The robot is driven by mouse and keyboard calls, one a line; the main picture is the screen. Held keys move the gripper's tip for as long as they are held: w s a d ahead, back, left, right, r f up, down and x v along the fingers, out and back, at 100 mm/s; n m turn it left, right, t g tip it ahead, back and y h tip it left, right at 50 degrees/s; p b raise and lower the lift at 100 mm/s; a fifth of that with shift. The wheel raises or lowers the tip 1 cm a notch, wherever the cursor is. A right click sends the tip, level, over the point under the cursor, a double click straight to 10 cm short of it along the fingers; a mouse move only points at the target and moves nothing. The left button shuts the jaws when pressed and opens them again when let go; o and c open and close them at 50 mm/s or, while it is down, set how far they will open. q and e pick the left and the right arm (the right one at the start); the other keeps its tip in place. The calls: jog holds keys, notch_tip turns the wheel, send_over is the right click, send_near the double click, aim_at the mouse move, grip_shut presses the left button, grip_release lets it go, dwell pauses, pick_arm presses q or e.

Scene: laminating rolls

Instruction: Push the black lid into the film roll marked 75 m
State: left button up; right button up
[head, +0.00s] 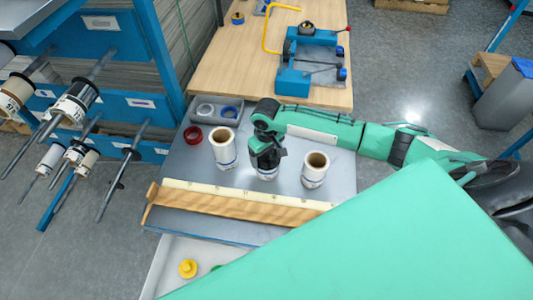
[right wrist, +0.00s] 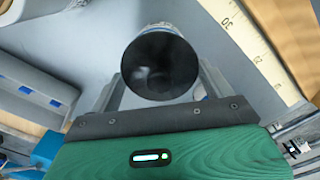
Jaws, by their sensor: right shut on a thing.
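My right gripper (head: 265,163) points down over the middle film roll (head: 266,174) on the grey table and is shut. In the right wrist view the round black lid (right wrist: 160,65) lies between the fingers, its flat dark face towards the camera. Below the gripper only the low part of the middle roll shows, white with a blue band. How far the lid sits in the roll is hidden. Two more white rolls with open brown cores stand upright, one on the left (head: 223,150) and one on the right (head: 314,171). No 75 m mark can be read. My left gripper is not in view.
A wooden rail with a pale scale (head: 235,204) runs along the table's front. A blue device (head: 310,75) stands on the wooden bench behind. Rods with rolls (head: 75,103) stick out at the left.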

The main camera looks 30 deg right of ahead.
jog(key=o, duration=0.9)
jog(key=shift+f, duration=0.15)
jog(key=shift+r+b, duration=1.45)
jog(key=shift+r, duration=5.45)
jog(key=shift+s+f, duration=0.1)
